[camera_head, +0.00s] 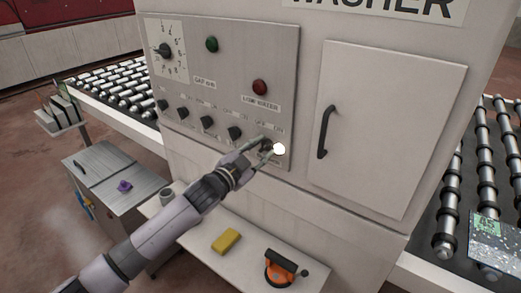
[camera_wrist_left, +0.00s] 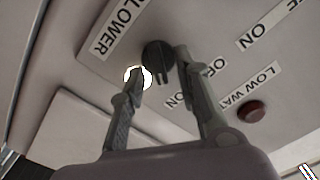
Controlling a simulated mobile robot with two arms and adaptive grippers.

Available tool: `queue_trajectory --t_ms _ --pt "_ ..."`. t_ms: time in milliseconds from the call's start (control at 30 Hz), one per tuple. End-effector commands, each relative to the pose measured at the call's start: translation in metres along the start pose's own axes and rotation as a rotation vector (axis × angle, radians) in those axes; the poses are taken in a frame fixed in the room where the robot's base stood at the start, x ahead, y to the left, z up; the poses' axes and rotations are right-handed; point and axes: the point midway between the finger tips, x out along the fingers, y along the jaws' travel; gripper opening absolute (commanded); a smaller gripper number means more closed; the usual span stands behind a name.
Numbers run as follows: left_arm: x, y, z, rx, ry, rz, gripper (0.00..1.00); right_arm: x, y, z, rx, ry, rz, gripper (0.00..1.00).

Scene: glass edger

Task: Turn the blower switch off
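The blower switch is a black rotary knob (camera_wrist_left: 157,56) beside the label BLOWER (camera_wrist_left: 115,27) in the left wrist view. In the head view it is largely hidden by my left gripper (camera_head: 266,148) at the lower right of the control panel (camera_head: 225,85). A lit white lamp (camera_head: 279,149) glows beside the gripper; this lamp (camera_wrist_left: 137,76) also shows in the left wrist view. My left gripper (camera_wrist_left: 160,68) is open, its fingers apart on either side of the knob. Whether they touch it is unclear. My right gripper is not in view.
Several other black knobs (camera_head: 207,122) line the panel, below green (camera_head: 211,44) and red (camera_head: 260,87) buttons. A door handle (camera_head: 325,132) protrudes at right. Below, a shelf holds a yellow sponge (camera_head: 226,241) and an orange-and-black tool (camera_head: 281,269). Roller conveyors (camera_head: 450,215) flank the machine.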

Motion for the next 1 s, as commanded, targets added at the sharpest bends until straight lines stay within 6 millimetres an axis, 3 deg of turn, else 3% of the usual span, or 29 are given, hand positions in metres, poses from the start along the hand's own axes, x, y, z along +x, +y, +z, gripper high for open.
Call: queue_trajectory --t_ms 467,1000 --pt "-0.0003 -0.0001 0.0002 -0.001 -0.001 0.0 0.0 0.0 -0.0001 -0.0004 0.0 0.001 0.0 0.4" --pt "-0.0003 -0.0005 -0.0001 -0.035 -0.001 0.0 0.0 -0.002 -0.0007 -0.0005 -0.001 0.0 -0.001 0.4"
